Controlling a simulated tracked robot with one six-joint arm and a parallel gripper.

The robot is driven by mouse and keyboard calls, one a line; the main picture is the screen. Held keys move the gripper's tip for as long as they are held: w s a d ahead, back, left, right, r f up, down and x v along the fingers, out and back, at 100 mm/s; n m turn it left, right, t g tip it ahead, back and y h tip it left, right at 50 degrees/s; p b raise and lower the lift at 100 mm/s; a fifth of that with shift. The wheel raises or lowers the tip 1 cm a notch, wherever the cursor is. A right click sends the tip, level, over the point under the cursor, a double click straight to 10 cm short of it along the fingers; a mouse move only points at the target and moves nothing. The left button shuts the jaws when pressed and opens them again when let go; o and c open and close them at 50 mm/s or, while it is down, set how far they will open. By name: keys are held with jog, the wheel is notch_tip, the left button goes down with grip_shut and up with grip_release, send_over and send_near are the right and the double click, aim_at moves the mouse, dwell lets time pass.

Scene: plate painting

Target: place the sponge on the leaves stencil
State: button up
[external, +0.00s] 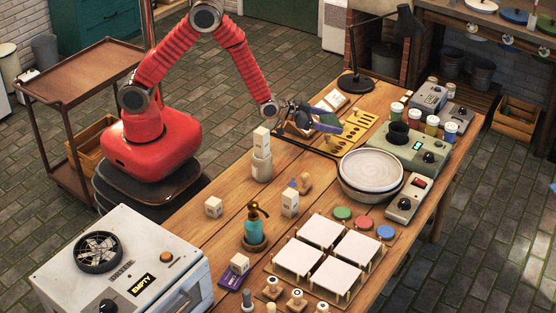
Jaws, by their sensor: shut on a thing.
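My gripper (310,121) is at the far side of the wooden table, a little above it, just left of a yellow plate with dark cut-outs (354,129). This plate looks like a stencil, but I cannot make out whether its shapes are leaves. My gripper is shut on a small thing. A blue-violet part shows at its end, against the grey fingers. I cannot tell from this view whether the held thing is the sponge, nor whether it touches anything.
White tiles (318,231) lie at front right. A black lamp (356,82) stands behind.

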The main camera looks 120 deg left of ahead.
jog(key=shift+f, duration=1.8)
jog(key=o, duration=1)
jog(key=shift+f, duration=0.1)
jog(key=v, duration=1.2)
